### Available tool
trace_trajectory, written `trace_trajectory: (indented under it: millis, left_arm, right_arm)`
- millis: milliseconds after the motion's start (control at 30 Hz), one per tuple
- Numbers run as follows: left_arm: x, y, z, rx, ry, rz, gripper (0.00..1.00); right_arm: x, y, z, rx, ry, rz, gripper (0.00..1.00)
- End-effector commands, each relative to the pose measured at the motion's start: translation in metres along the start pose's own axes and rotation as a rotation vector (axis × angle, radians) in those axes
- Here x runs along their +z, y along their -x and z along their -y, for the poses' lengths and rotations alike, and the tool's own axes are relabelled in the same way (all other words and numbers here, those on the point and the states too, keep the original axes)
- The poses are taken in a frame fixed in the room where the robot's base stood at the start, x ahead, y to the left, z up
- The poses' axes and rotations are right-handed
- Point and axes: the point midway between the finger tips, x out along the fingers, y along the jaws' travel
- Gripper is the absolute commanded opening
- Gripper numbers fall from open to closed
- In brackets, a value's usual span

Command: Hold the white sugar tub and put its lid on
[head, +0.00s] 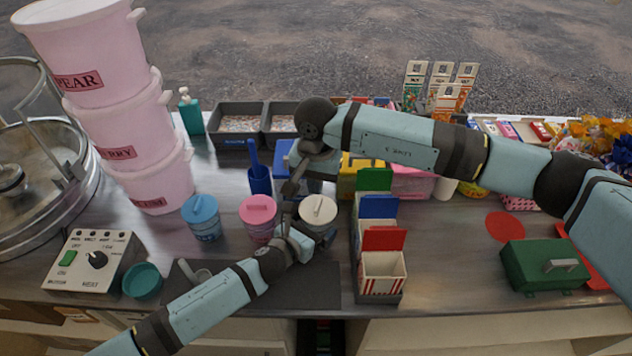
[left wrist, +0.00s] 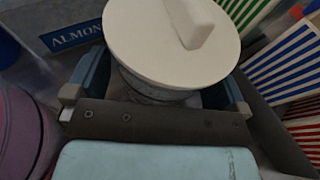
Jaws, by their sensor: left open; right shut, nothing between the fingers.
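The white sugar tub (head: 317,229) stands upright on the counter, right of the pink tub. Its cream-white lid (head: 319,209), with a bar handle, lies over its mouth; I cannot tell whether it is fully pressed down. In the left wrist view the lid (left wrist: 170,45) hides the tub's rim, and part of the clear tub (left wrist: 150,92) shows below. My left gripper (head: 305,237) is open and low at the tub, with one finger on each side in the left wrist view (left wrist: 160,90). My right gripper (head: 289,190) is shut and empty, just left of the lid.
A blue tub (head: 201,217) and a pink tub (head: 258,217), both lidded, stand to the left. A rack of striped boxes (head: 382,272) stands close on the right. A blue scoop holder (head: 259,180) is behind. A dark mat (head: 310,285) lies in front.

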Motion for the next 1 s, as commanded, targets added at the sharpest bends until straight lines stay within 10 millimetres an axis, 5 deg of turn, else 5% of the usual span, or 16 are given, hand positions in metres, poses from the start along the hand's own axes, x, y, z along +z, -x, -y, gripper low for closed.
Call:
trace_trajectory:
  millis: [500,700,1000]
  left_arm:
    - [0.0,0.107,0.0,-0.002,-0.002,0.001,1.0]
    - [0.001,0.128,0.0,-0.002,-0.001,0.003,1.0]
    - [0.002,0.131,0.0,-0.001,-0.001,0.003,1.0]
  right_arm:
    - [0.0,-0.002,0.0,0.0,0.0,0.0,0.0]
    - [0.0,-0.003,0.0,0.0,0.0,0.0,0.0]
    - [0.0,-0.003,0.0,0.0,0.0,0.0,0.0]
